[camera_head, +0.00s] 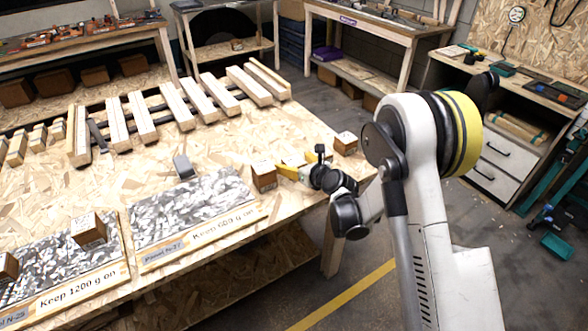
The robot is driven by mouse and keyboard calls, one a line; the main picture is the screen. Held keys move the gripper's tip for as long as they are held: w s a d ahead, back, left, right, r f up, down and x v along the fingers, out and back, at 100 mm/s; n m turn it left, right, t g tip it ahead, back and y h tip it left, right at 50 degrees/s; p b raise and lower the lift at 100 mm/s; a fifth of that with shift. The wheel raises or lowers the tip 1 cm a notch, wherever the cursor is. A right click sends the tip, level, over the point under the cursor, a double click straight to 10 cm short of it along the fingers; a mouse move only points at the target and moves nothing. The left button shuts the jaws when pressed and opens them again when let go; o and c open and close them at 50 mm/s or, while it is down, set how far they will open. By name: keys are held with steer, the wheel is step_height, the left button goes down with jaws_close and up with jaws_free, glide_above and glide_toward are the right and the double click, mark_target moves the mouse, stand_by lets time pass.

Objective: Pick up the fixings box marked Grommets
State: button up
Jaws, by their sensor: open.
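Several small brown fixings boxes are in view, and their labels are too small to read, so I cannot tell which is marked Grommets. One box (264,178) stands on the wooden bench near its front right edge. Another box (346,143) stands at the bench's right end, behind my wrist. A third box (88,229) sits on the left speckled panel, and a fourth box (7,267) is at the left picture edge. My gripper (284,168), with yellow fingers, is open just right of the front right box. I cannot tell whether they touch.
The bench (225,138) holds a row of pale wooden bars (143,118) at the back. Two speckled panels (190,207) with "Keep" weight labels lie along the front. A grey metal piece (184,167) stands mid-bench. Floor is open below right, with a yellow line (345,294).

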steer(key=c, duration=1.4)
steer(key=shift+r, duration=0.2)
